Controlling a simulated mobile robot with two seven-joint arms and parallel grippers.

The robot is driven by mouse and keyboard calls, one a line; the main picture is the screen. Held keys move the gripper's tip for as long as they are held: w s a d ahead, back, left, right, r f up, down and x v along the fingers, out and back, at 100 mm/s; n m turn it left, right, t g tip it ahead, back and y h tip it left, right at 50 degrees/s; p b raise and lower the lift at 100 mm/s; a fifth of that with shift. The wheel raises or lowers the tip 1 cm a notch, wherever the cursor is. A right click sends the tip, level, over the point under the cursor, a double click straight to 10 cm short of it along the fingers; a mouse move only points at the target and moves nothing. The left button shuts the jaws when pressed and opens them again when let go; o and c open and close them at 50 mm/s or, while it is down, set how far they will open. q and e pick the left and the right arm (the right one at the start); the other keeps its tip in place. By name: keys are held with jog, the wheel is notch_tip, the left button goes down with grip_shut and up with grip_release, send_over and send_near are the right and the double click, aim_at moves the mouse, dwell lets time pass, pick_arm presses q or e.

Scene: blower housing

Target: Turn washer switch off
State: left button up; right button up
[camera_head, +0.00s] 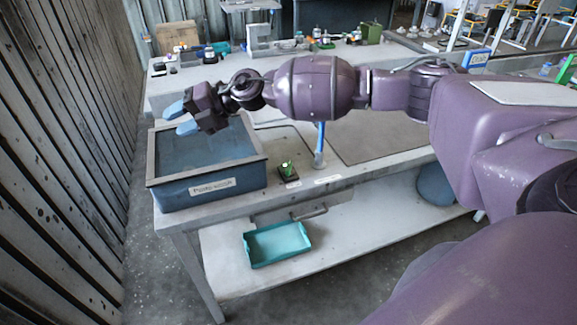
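The parts washer (207,190) is a blue-grey open basin with a labelled front, at the left end of the bench. A small dark switch box with a lit green part (288,171) sits on the bench just right of the washer; I take it to be the washer switch. My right gripper (180,118) reaches in from the right and shows over the far side of the basin. Its two blue fingertips are apart with nothing between them. It is well away from the switch, up and to the left. My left gripper is not in view.
A blue upright thing (320,145) stands on the bench right of the switch, partly behind my arm. A teal tray (277,245) lies on the lower shelf. A second bench (190,85) with small items stands behind. A dark slatted wall (60,150) is at left.

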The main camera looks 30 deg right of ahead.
aim_at(289, 165)
jog(key=d+f+g+h, duration=0.1)
jog(key=d+f+h, duration=0.1)
jog(key=d, duration=0.3)
jog(key=d+f+g+h, duration=0.1)
jog(key=d+f+h, duration=0.1)
jog(key=d, duration=0.3)
jog(key=d+f+h, duration=0.2)
jog(key=d+h, duration=0.1)
jog(key=d, duration=0.2)
jog(key=shift+w+f+m+g, duration=0.2)
jog(key=shift+f+m+g, duration=0.1)
jog(key=shift+g, duration=0.1)
jog(key=s+d+f+m+g+h, duration=0.35)
jog(key=d+f+m+h, duration=0.2)
jog(key=d, duration=0.45)
jog(key=shift+n, duration=0.55)
jog(key=f, duration=1)
jog(key=shift+s, duration=0.35)
grip_shut()
